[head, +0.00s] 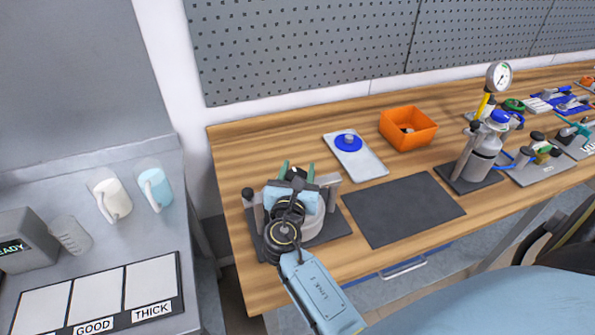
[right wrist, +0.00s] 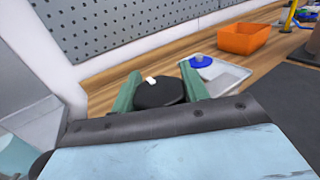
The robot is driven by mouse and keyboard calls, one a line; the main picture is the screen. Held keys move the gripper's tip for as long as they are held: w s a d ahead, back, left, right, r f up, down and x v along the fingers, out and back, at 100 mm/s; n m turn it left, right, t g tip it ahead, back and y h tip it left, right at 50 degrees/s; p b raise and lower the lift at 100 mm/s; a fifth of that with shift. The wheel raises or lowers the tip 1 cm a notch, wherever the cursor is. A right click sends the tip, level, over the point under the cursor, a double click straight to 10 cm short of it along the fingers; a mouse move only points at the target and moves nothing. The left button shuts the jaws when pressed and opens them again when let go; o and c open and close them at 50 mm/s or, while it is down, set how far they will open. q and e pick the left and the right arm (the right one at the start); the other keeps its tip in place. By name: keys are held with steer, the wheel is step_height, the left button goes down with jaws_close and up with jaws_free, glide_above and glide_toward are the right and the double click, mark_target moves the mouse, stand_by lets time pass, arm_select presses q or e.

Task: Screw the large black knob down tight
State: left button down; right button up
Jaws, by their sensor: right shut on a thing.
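The large black knob (right wrist: 160,93) has a round top with a small white mark, and it sits between the two green fingers of my right gripper (right wrist: 160,74). The fingers are shut on its sides. In the head view my right gripper (head: 297,170) is above a pale round vessel (head: 311,222) in a grey frame on a dark base plate. My wrist hides most of the knob and the vessel's top there. I cannot see whether a gap remains under the knob. My left gripper is not in view.
A metal tray (head: 369,167) with a blue-rimmed part (head: 348,142) and an orange bin (head: 408,128) stand behind. A bare dark mat (head: 403,210) lies to the right, then a bottle with a gauge (head: 482,155). Jugs (head: 155,187) stand on the left bench.

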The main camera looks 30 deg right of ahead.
steer(key=shift+r, duration=0.2)
steer(key=o, duration=1)
steer(key=shift+f, duration=0.1)
steer(key=b+v, duration=0.2)
steer(key=v, duration=1.1)
steer(key=shift+s+a, duration=0.15)
